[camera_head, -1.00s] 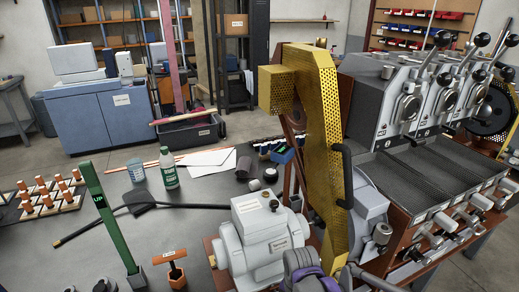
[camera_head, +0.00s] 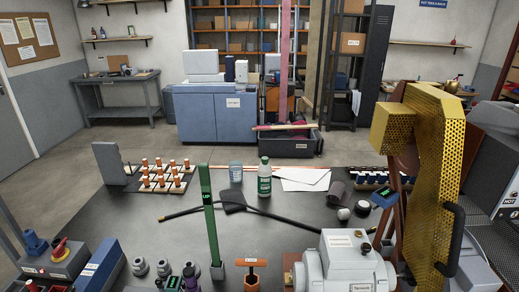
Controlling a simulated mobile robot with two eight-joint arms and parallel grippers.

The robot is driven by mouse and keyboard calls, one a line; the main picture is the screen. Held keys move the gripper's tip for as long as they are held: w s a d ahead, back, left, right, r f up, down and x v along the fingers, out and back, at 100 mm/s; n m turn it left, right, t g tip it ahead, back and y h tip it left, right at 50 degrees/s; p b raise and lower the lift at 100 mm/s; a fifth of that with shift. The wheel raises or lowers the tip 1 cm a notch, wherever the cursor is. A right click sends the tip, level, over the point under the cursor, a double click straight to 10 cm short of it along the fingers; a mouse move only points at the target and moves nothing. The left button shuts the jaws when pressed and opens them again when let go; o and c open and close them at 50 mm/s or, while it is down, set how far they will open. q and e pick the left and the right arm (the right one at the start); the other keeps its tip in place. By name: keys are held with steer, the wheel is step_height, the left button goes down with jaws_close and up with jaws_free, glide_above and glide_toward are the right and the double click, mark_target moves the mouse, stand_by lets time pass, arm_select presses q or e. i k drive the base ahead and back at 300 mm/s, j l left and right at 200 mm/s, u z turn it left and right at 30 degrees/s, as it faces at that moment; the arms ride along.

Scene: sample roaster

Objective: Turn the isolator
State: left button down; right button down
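The likely isolator (camera_head: 60,249) is a red rotary handle on a yellow plate, on top of a grey box at the lower left. The handle looks raised at an angle; its exact setting is too small to tell. A blue fitting stands just left of it. Neither of my grippers can be made out in the head view, so their fingers and distance from the handle are not shown.
A blue-grey box (camera_head: 98,268) stands close right of the isolator. A green upright lever marked UP (camera_head: 209,222), an orange T-handle (camera_head: 251,268) and a yellow perforated guard (camera_head: 436,150) rise from the bench. The dark bench top (camera_head: 120,220) has bare room behind the boxes.

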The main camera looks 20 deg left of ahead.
mark_target(59, 251)
steer(key=u, duration=2.35)
steer(key=i+j, duration=1.85)
steer(key=j+z, duration=0.05)
steer(key=j, duration=0.05)
